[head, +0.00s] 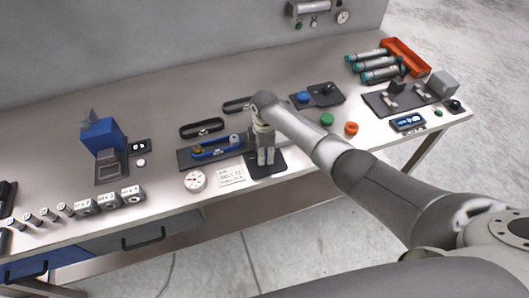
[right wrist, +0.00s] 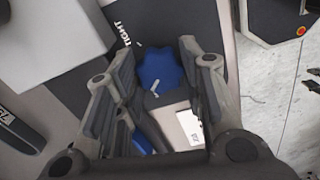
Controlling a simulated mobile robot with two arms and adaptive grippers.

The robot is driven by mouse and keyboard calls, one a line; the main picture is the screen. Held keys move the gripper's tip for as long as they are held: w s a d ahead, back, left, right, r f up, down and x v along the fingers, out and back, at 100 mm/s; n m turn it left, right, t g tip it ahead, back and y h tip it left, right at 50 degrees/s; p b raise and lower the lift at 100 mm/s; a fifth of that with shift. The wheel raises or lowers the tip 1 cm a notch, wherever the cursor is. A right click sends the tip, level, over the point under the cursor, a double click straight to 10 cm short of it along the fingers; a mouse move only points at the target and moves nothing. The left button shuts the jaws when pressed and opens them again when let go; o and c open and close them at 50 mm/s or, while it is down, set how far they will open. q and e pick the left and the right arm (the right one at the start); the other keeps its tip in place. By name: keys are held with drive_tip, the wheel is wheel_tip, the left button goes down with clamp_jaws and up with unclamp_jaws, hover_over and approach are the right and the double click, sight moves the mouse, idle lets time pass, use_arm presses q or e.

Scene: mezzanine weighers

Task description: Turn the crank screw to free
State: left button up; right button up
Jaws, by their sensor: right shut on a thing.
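The crank screw's blue lobed knob (right wrist: 158,66) lies between the fingers of my right gripper (right wrist: 166,74) in the right wrist view. A small pale pointer shows on it, and the word TIGHT is printed on the dark plate beside it. In the head view my right gripper (head: 265,158) points down over the dark plate (head: 262,171) and hides the knob. It is shut on the knob. Left of it, a blue belt runs around pulleys on a belt unit (head: 213,148). My left gripper is not in view.
A round dial (head: 195,180) and a printed card (head: 231,176) lie in front of the belt unit. Spare black belts (head: 202,128) lie behind. Green (head: 327,119) and orange (head: 351,128) buttons stand to the right. A blue device (head: 101,135) and several weights stand left.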

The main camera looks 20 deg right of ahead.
drive_tip(key=shift+n, duration=1.9)
drive_tip(key=shift+w, duration=0.1)
drive_tip(key=o, duration=1)
wheel_tip(320, 180, up, 12)
drive_tip(key=shift+r, duration=0.1)
